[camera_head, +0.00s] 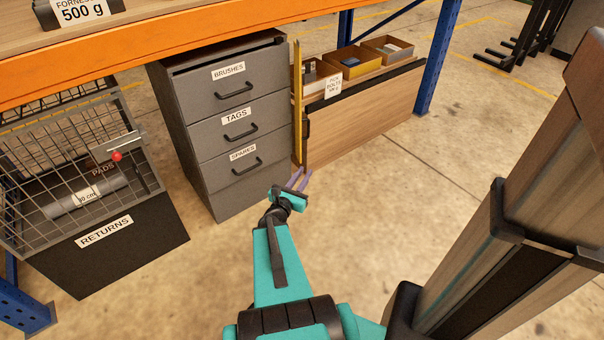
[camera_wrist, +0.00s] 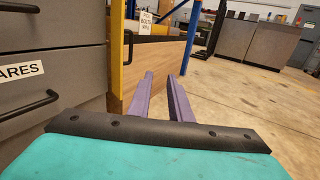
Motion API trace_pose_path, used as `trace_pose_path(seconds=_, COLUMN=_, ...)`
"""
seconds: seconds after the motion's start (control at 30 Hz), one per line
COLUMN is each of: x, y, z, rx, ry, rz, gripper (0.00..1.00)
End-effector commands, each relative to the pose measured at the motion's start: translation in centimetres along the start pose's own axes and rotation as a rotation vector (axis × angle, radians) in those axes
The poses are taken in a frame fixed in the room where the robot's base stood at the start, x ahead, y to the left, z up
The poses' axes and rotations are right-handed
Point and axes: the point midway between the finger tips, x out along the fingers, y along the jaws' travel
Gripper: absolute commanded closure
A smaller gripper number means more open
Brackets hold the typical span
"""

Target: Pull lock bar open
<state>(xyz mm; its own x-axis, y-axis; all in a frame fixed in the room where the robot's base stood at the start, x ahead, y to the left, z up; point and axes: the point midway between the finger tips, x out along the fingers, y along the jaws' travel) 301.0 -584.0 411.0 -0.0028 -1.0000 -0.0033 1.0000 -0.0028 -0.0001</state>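A tall yellow bar (camera_head: 298,105) stands upright along the right edge of the grey drawer cabinet and looks like the lock bar. A small black handle (camera_head: 306,125) sits just right of it. In the wrist view the yellow bar (camera_wrist: 116,60) rises left of my fingers, with the black handle (camera_wrist: 128,45) beside it. My gripper (camera_head: 301,178) is low in front of the bar's foot, its purple fingers pointing toward it. In the wrist view my gripper (camera_wrist: 161,75) shows a gap between its fingers and nothing in it.
The drawer cabinet (camera_head: 192,115) has several shut drawers with black handles. A wooden panel (camera_head: 365,112) with small bins (camera_head: 357,60) behind it stands right. A wire cage (camera_head: 70,150) with a RETURNS front is at left. Blue posts (camera_head: 437,60) carry the bench.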

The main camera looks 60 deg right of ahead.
Motion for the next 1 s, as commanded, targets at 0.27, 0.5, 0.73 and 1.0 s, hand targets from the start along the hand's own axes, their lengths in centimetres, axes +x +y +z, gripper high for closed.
trace_pose_path(seconds=0.27, x=-1.0, y=0.0, z=0.1, rx=0.000, ry=0.000, rz=0.000, gripper=0.82)
trace_pose_path(seconds=0.5, x=-1.1, y=-0.1, z=0.0, rx=0.000, ry=-0.001, rz=0.000, gripper=0.82)
trace_pose_path(seconds=0.73, x=-1.0, y=0.0, z=0.1, rx=0.008, ry=-0.002, rz=-0.002, gripper=1.00)
trace_pose_path(seconds=1.0, x=0.5, y=0.9, z=1.8, rx=0.139, ry=-0.019, rz=-0.025, gripper=1.00)
